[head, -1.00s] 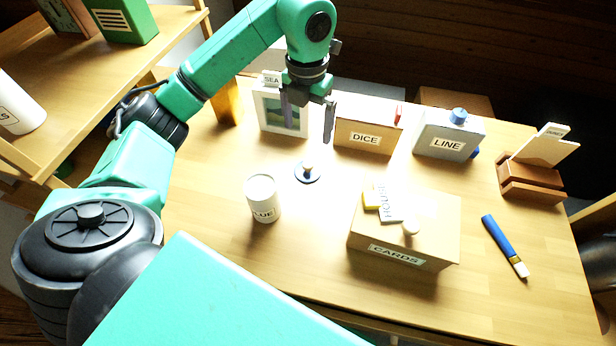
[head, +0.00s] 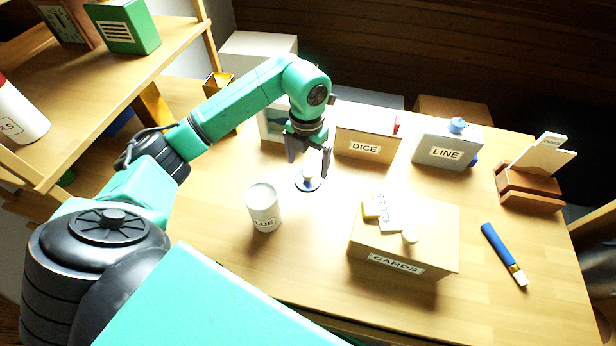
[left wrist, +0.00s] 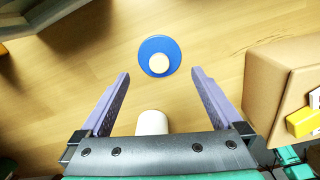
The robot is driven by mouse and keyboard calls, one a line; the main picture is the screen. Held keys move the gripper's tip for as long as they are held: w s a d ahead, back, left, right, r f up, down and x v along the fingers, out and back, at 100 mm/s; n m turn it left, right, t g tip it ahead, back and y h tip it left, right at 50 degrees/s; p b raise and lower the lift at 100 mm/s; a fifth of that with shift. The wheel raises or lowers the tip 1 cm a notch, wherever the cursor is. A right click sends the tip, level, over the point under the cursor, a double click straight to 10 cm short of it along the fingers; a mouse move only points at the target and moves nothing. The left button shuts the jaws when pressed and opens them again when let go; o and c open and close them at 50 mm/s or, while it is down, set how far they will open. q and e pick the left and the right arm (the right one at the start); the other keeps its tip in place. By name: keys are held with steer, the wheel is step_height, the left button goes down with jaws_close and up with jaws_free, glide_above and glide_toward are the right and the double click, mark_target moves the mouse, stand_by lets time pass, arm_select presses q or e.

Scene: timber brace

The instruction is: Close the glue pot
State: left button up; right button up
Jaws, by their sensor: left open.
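The glue pot (head: 263,208) is a white cylinder with a label, standing upright on the table left of the CARDS box. Part of a white cylinder, likely the pot, shows behind the gripper base in the left wrist view (left wrist: 152,122). A blue disc-shaped lid (head: 308,183) with a pale round knob lies on the table behind the pot. It also shows in the left wrist view (left wrist: 150,47), ahead of and between the fingers. My left gripper (head: 308,172) is open and empty above the lid. My right gripper is not in view.
The CARDS box (head: 440,235) stands right of the pot with small items on top. The DICE box (head: 366,143), LINE box (head: 446,148) and a picture frame (head: 270,122) stand along the back. A blue-handled brush (head: 503,252) lies at right.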

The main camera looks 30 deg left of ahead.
mark_target(308, 173)
arm_select(q)
steer(key=shift+f, duration=0.3)
step_height(308, 173, down, 5)
steer(key=shift+w+r+p, duration=0.1)
steer(key=shift+r+p, duration=0.1)
steer(key=shift+p, duration=0.5)
steer(key=c, duration=1)
steer(key=shift+c, duration=0.2)
steer(key=shift+r, duration=0.15)
